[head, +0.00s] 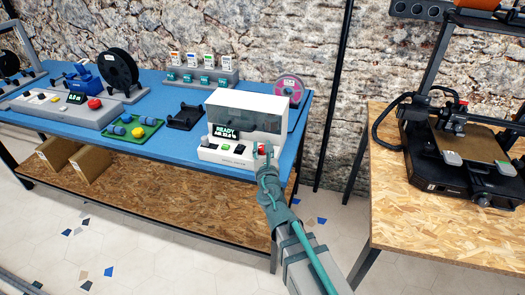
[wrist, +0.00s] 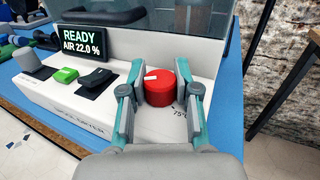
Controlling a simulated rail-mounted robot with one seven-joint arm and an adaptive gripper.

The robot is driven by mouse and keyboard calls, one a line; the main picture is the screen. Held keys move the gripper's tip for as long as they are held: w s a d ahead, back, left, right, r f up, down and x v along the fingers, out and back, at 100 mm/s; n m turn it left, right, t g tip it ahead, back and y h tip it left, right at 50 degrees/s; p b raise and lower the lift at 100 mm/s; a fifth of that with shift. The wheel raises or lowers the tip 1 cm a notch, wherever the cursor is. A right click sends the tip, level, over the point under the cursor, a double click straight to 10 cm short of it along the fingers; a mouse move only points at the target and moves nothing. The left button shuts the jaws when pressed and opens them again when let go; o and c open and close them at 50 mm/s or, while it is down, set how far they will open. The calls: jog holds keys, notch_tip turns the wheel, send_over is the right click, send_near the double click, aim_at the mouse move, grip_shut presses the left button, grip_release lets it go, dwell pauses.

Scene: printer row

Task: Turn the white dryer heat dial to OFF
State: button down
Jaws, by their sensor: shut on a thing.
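The white dryer (head: 235,152) stands at the right end of the blue table. Its red heat dial (wrist: 159,90) is at the right of the front panel, with a short white mark on its top toward the left. A "75°C" label shows below right of the dial; an OFF label cannot be made out. My gripper (wrist: 160,76) has one finger on each side of the dial and is shut on it. In the head view my gripper (head: 263,153) reaches the panel from the front right and partly hides the dial.
The display (wrist: 82,44) reads READY and AIR 22.0 %. A grey knob (wrist: 32,62), a green button (wrist: 65,75) and a black switch (wrist: 97,80) sit left of the dial. A printer (head: 465,150) stands on the separate wooden table at right.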

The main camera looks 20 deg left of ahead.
jog(key=c, duration=0.8)
grip_release()
jog(key=shift+r, duration=0.15)
jog(key=shift+r, duration=4.9)
jog(key=shift+f, duration=0.1)
